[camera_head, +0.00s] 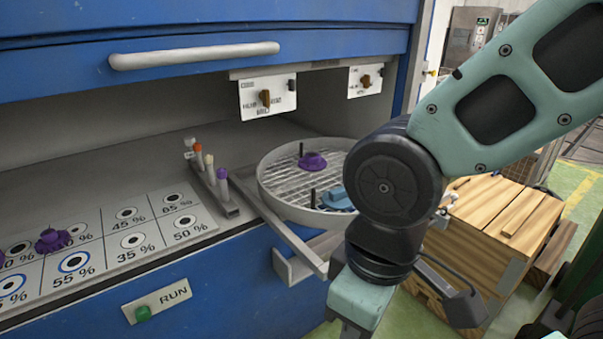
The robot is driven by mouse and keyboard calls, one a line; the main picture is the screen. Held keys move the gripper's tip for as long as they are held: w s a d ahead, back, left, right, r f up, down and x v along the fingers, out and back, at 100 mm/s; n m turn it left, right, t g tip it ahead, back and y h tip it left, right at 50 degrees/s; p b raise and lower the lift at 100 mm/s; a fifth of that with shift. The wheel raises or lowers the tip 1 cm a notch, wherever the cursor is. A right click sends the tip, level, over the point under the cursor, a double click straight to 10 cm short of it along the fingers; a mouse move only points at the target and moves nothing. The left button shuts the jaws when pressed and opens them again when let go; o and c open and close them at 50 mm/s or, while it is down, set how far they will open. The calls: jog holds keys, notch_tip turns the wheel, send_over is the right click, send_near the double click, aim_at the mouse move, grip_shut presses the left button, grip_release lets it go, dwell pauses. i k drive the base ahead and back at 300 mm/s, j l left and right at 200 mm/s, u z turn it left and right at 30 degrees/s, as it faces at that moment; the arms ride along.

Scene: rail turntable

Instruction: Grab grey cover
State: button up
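I cannot single out a grey cover with certainty. A round grey tray (274,191) with a mesh floor stands at the end of the grey rail (283,228), at the front edge of the blue cabinet. On its mesh are a purple knob-like piece (312,160), a blue piece (337,198) and dark upright pins. My arm covers the tray's right side. My arm comes in from the upper right and bends down in front of the tray. Its wrist runs out of the bottom of the picture, so my gripper's fingers are not seen.
A panel (120,255) with percent-marked spots and a purple piece (53,240) lies at left. A small rack (218,190) holds coloured-top pegs. A RUN plate (157,299) has a green button. A handled blue hood (195,55) hangs above. A wooden crate (478,250) stands behind my arm.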

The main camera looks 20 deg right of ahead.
aim_at(337, 198)
jog(key=i+j+z, duration=0.15)
jog(key=i, duration=0.2)
jog(key=i+j+z, duration=0.15)
jog(key=z, duration=0.45)
jog(key=i+j+z, duration=0.1)
jog(key=z, duration=0.3)
jog(key=j+z, duration=0.1)
jog(key=z, duration=0.35)
jog(key=i+j, duration=0.05)
